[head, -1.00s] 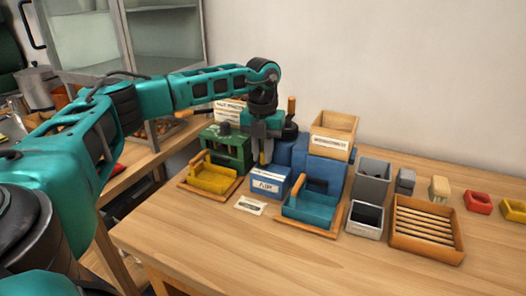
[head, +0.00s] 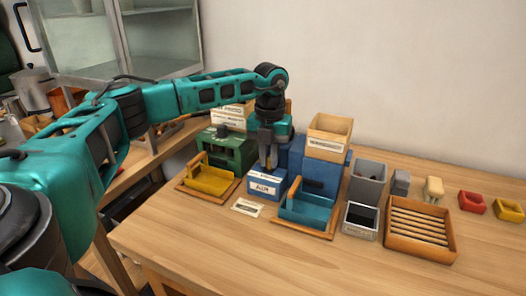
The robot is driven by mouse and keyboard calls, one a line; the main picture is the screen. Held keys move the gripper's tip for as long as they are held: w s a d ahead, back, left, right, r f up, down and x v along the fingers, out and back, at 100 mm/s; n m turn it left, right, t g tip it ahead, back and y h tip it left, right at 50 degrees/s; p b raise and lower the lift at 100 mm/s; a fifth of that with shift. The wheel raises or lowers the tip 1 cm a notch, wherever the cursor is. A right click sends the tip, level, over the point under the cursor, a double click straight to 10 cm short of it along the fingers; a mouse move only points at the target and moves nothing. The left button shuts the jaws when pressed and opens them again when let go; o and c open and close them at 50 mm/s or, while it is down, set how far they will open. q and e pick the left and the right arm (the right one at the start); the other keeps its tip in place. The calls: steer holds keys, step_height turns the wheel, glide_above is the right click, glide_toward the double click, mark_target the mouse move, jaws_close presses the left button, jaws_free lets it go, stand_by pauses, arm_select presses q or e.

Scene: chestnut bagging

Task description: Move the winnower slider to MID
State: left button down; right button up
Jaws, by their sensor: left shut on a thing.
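The winnower is a blue machine (head: 322,178) with a wooden hopper (head: 329,137) on top and a blue tray (head: 306,211) in front. A small blue box (head: 264,187) with a white label stands at its left front. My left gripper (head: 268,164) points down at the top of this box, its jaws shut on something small. The slider itself is hidden by the fingers, so its exact position cannot be told. The label's print is too blurred to read surely. My right gripper is out of view.
A green machine (head: 233,149) with a yellow tray (head: 209,181) stands to the left. A white card (head: 247,207) lies in front. Grey bins (head: 367,181), a slatted wooden tray (head: 420,229) and small red (head: 472,202) and yellow (head: 508,209) blocks stand right. The table's front is clear.

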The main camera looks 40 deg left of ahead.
arm_select(q)
steer(key=c, duration=1.1)
jaws_free()
steer(key=shift+r, duration=0.1)
step_height(320, 180, up, 13)
steer(key=shift+p, duration=0.45)
